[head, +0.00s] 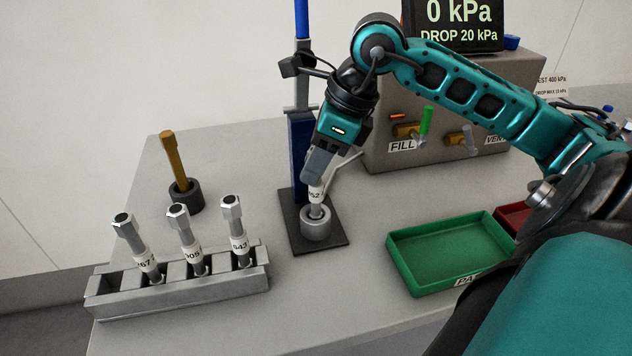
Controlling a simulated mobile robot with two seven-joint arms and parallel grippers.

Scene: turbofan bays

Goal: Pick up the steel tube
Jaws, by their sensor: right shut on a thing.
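A steel tube (317,197) with a white label stands upright in a round grey socket on the dark base plate of a blue stand. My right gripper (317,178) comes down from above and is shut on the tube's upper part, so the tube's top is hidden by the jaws. The last digits on its label look like 52. Several other labelled steel tubes, such as the middle one (184,232), stand tilted in a grey rack (185,295) at the left front. My left gripper is not in view.
A brass-coloured tube (172,157) stands in a dark round holder at the back left. A green tray (448,255) and a red tray (512,219) lie at the right. A box with FILL and VENT valves (385,150) stands behind.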

